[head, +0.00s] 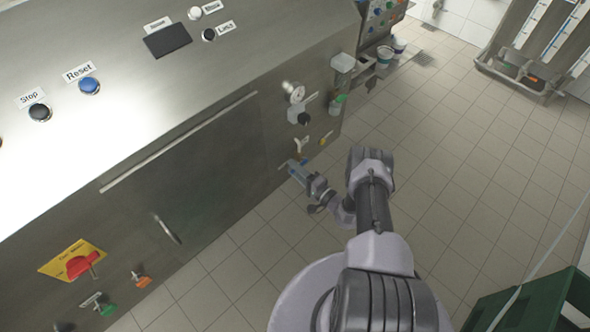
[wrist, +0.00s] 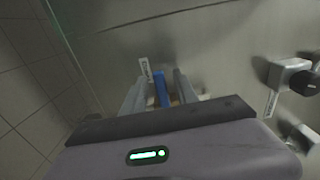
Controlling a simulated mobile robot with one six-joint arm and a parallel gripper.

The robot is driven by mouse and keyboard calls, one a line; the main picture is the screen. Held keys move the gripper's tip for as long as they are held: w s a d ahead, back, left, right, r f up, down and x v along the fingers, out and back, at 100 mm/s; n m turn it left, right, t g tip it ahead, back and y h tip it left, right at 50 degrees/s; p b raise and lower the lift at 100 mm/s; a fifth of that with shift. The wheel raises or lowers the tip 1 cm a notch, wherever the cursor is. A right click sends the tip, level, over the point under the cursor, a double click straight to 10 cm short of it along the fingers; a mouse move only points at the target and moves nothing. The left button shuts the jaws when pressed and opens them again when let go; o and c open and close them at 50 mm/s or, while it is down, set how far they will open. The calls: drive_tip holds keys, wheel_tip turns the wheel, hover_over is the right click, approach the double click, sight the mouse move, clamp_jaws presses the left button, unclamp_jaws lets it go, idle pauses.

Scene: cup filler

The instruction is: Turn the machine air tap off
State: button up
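A blue tap handle (wrist: 161,90) shows in the wrist view on the machine's steel front, beside a small white label (wrist: 146,68) that I cannot read clearly. My gripper (wrist: 160,92) has one finger on each side of the blue handle, with a narrow gap visible on both sides, so it looks open around it. In the head view my gripper (head: 297,172) is at the lower right end of the machine front (head: 235,150), close to the panel. The handle is mostly hidden there by the fingers.
A red switch on a yellow plate (head: 80,264) is at lower left. A green crate (head: 535,305) stands at lower right. Tiled floor (head: 450,150) is clear.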

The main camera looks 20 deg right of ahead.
drive_tip(key=p+v, duration=0.4)
drive_tip(key=v, duration=1.3)
drive_tip(key=shift+s+p, duration=0.2)
drive_tip(key=shift+p, duration=0.1)
drive_tip(key=shift+d+r, duration=0.1)
